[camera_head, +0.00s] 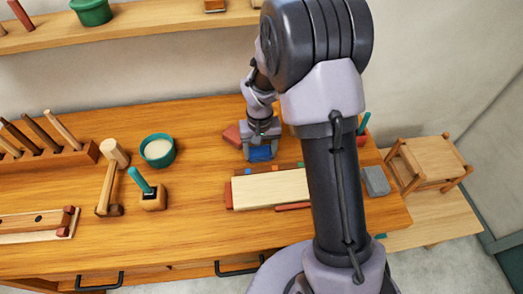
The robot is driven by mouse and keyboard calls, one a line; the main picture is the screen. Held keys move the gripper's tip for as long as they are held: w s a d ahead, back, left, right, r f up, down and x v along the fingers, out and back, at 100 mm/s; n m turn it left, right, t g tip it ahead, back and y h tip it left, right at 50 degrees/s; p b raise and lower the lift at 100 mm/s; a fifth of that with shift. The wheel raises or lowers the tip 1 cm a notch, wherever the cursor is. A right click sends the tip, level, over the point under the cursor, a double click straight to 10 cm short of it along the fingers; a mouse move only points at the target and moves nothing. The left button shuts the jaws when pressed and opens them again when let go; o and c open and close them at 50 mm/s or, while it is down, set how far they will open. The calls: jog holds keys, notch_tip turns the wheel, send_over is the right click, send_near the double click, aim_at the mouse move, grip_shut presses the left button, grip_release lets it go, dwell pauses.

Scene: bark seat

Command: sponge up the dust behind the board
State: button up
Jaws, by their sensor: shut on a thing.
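My gripper (262,139) points down over the bench, just behind the pale wooden board (268,189). It is shut on a blue block (261,154), which looks like the sponge. The block is at or close to the bench top; I cannot tell whether it touches. The board lies flat, with small coloured pieces along its edges, and my arm covers its right end. I cannot make out any dust behind the board.
A green bowl (158,150), a mallet (110,178) and a wooden holder with a green-handled tool (152,197) stand farther left. A grey block (376,181) lies near the bench's right end, beside a small stool (430,160).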

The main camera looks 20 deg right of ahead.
jog(key=shift+s+d, duration=0.25)
jog(key=shift+d, duration=0.85)
jog(key=shift+s+d, duration=0.2)
jog(key=shift+d, duration=0.9)
jog(key=shift+w+a+f, duration=0.1)
jog(key=shift+w+a, duration=0.15)
jog(key=shift+a, duration=1)
jog(key=shift+w+a, duration=0.2)
jog(key=shift+a, duration=1)
jog(key=shift+s+d, duration=0.25)
jog(key=shift+d, duration=1)
jog(key=shift+s+d, duration=0.25)
jog(key=shift+d, duration=0.95)
jog(key=shift+w+a+r, duration=0.1)
jog(key=shift+w+a, duration=0.1)
jog(key=shift+a, duration=0.65)
jog(key=shift+w+a+r, duration=0.1)
jog(key=shift+w+a, duration=0.05)
jog(key=shift+a, duration=0.65)
jog(key=shift+w+a, duration=0.2)
jog(key=shift+a, duration=0.65)
notch_tip(320, 180, up, 6)
jog(key=p, duration=0.4)
jog(key=shift+r+p, duration=0.1)
jog(key=shift+p, duration=0.25)
